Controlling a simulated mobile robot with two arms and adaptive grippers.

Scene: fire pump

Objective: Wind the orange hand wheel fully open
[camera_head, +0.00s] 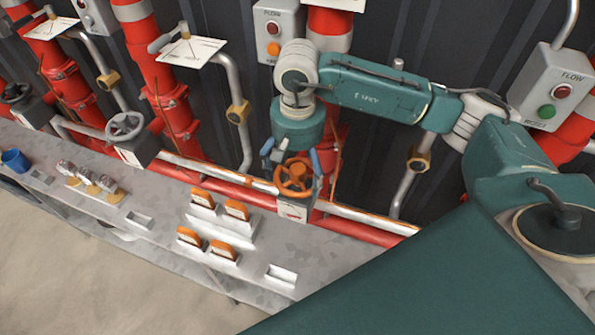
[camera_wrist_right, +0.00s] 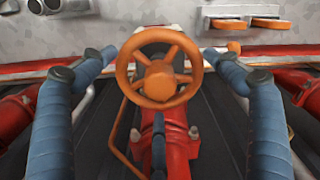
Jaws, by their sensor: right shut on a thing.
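The orange hand wheel (camera_head: 295,178) is on a pale valve body (camera_head: 294,211) on the pipework, right of centre in the head view. In the right wrist view the orange hand wheel (camera_wrist_right: 160,80) faces the camera, with spokes and a round hub. My right gripper (camera_head: 292,163) is over the wheel, its blue fingers on opposite sides of the rim. My left gripper is not in view.
Red pipes (camera_head: 168,90) and dark wall panels stand behind. A grey hand wheel (camera_head: 125,126) is to the left. The grey bench (camera_head: 130,195) carries orange-topped blocks (camera_head: 236,210) and a blue cup (camera_head: 15,161). A FLOW button box (camera_head: 552,88) is at the right.

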